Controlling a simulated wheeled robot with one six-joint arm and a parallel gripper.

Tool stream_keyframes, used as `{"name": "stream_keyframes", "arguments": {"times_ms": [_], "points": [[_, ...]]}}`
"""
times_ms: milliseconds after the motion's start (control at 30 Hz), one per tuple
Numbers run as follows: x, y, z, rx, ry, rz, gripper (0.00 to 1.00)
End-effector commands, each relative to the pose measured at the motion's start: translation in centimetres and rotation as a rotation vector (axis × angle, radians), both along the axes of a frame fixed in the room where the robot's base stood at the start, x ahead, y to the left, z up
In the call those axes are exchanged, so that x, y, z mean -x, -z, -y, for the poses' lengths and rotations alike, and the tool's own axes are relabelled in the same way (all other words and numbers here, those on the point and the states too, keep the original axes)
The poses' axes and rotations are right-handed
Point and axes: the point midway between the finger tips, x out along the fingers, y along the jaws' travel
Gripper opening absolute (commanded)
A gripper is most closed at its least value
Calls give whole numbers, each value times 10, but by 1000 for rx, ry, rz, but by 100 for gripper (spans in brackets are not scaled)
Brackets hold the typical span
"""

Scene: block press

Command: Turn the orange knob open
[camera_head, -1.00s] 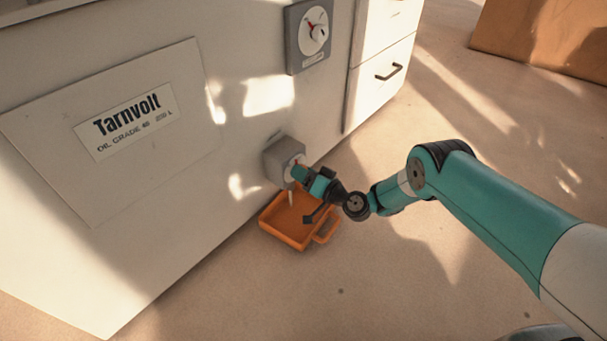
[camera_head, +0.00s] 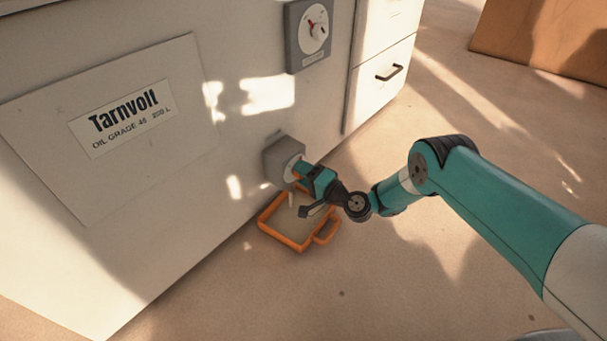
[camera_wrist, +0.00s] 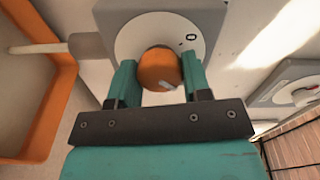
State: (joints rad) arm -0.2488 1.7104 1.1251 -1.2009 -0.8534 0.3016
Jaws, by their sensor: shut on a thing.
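The orange knob (camera_wrist: 160,69) sits on a round pale dial on a grey valve box (camera_head: 283,158), low on the cabinet front. A pale mark on the knob points to the lower right in the wrist view. A "0" is printed on the dial, up and to the right of the knob. My gripper (camera_wrist: 158,76) is shut on the knob, one finger on each side. In the head view my gripper (camera_head: 303,170) covers the knob. A pale spout (camera_wrist: 62,47) sticks out from the valve box.
An orange tray (camera_head: 280,241) with a handle stands on the floor below the valve; its inside looks pale grey. A gauge (camera_head: 308,37) with a red needle hangs above. Drawers (camera_head: 382,76) stand right of it.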

Motion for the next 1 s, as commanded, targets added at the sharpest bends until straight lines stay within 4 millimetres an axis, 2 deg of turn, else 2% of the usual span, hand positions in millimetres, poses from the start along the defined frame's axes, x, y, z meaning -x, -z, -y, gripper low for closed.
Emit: {"name": "stream_keyframes", "arguments": {"times_ms": [467, 500, 600, 867, 1000], "points": [[1, 2, 1, -9, 3, -17, 21], [1, 2, 1, -10, 2, -17, 49], [0, 1, 1, -9, 1, -16, 70], [0, 0, 1, -9, 1, -13, 70], [6, -1, 8, -8, 1, -17, 70]]}}
